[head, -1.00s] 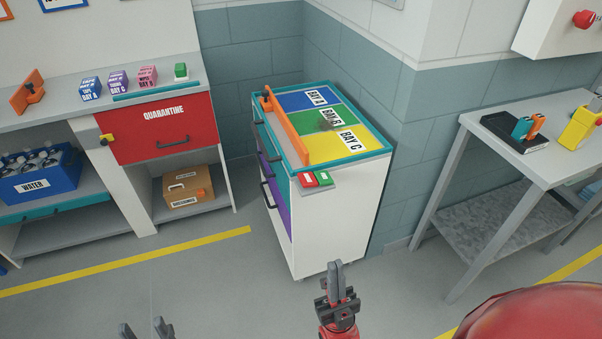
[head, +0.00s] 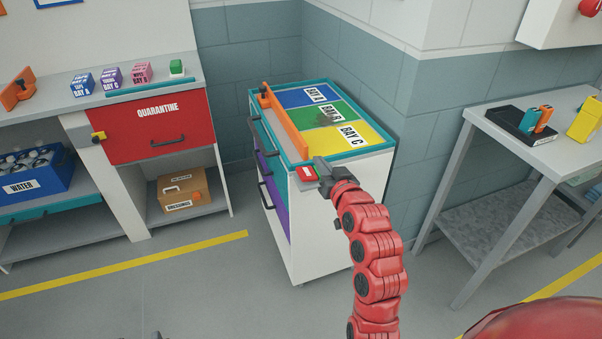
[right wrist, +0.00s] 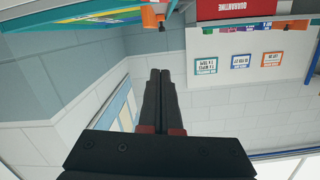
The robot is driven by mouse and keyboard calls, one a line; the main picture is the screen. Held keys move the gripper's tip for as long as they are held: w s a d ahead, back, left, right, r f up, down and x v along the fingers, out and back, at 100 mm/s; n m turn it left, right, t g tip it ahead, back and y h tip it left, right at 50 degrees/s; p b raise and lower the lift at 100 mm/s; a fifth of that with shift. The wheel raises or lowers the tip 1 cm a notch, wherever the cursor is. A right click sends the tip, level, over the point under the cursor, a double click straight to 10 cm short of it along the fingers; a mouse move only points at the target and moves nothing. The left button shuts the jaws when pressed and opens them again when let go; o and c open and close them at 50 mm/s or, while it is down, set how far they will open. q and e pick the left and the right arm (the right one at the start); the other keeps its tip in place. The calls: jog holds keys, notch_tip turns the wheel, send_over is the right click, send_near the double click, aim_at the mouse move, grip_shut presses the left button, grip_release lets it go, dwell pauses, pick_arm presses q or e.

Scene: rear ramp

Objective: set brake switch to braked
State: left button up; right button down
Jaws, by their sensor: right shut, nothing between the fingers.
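The brake switch is on a small bracket at the near top edge of the white cart (head: 322,235). Its red pad (head: 306,173) shows in the head view with a small label. Its green pad is hidden behind my right gripper (head: 321,167). That gripper is shut and empty, with its fingertips at the switch beside the red pad. I cannot tell whether they touch it. In the right wrist view the fingers (right wrist: 160,75) are together with nothing between them. Only a dark sliver of my left gripper (head: 151,337) shows at the bottom edge.
The cart top has blue, green and yellow bays behind an orange divider (head: 286,120). A bench with a red quarantine drawer (head: 150,130) stands left. A grey table (head: 545,150) stands right. The wall is close behind the cart. Floor in front is clear.

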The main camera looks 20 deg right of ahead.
jog(key=shift+s+a+f+n+g+y, duration=0.4)
jog(key=shift+s+f+g, duration=0.1)
jog(key=shift+f+g, duration=0.2)
send_over(301, 173)
jog(key=shift+w+d+f+p, duration=0.1)
jog(key=shift+d+f+p, duration=0.15)
jog(key=shift+f, duration=0.3)
jog(key=shift+d+f+p, duration=0.1)
jog(key=shift+f+p, duration=0.1)
jog(key=shift+f, duration=0.3)
jog(key=f, duration=0.3)
jog(key=shift+a+f, duration=0.25)
jog(key=shift+a, duration=0.05)
jog(key=shift+f, duration=0.3)
